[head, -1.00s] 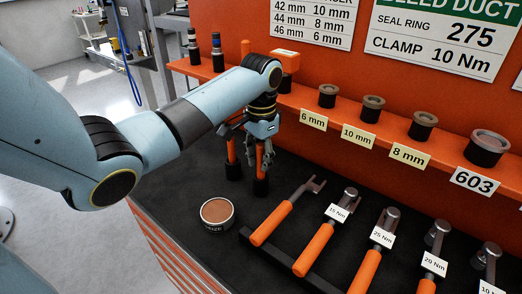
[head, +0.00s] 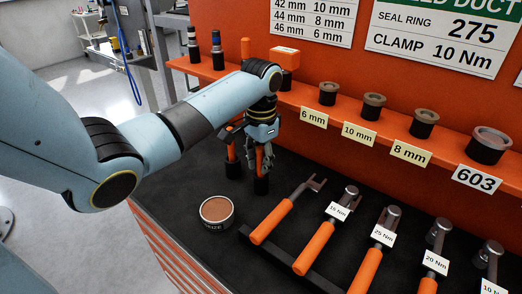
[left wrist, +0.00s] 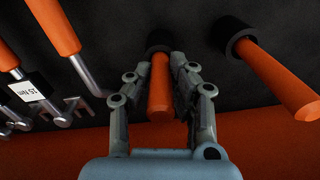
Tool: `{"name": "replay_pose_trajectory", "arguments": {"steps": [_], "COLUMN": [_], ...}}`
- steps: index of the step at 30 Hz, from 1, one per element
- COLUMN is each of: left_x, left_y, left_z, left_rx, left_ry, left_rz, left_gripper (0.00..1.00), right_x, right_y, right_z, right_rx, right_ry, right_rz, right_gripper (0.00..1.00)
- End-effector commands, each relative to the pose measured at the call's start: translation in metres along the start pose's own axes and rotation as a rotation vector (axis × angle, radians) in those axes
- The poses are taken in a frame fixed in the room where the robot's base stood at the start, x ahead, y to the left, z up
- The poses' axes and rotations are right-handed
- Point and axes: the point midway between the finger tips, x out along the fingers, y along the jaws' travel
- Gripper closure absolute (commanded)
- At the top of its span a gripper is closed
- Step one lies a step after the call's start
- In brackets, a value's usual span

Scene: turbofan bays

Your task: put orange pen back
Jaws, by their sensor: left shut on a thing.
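An orange pen (left wrist: 160,88) stands upright, its lower end at a black round holder (left wrist: 160,40) on the dark bench top. My left gripper (left wrist: 160,66) is shut on this pen, one finger on each side. In the head view my left gripper (head: 262,155) hides much of the pen, and the black holder (head: 261,185) shows just below. A second orange pen-like stick (left wrist: 280,80) stands in its own black holder (left wrist: 235,33) beside it. I cannot tell whether the held pen is fully seated. My right gripper is not in view.
A round tin (head: 217,212) sits in front on the bench. Orange-handled torque wrenches (head: 320,240) lie in a black rack to the right. An orange shelf (head: 300,98) with several dark ring parts runs behind. Bare bench lies around the tin.

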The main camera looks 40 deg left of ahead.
Motion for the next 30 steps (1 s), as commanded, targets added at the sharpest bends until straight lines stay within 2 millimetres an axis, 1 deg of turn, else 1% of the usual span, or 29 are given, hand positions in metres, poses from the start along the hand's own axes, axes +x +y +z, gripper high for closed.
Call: {"name": "replay_pose_trajectory", "arguments": {"steps": [25,26,30], "left_x": [0.012,0.012,0.012], "left_y": [0.0,0.0,0.0], "left_z": [0.0,0.0,0.0], "left_rx": [0.0,0.0,0.0], "left_ry": [-0.001,-0.001,-0.001], "left_rz": [0.0,0.0,0.0], "left_gripper": [1.0,0.77,0.58], "right_x": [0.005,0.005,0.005], "right_y": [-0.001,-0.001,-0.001], "right_z": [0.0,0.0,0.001], "right_rx": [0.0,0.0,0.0], "right_ry": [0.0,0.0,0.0], "right_rz": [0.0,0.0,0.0], "right_gripper": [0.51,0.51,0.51]}}
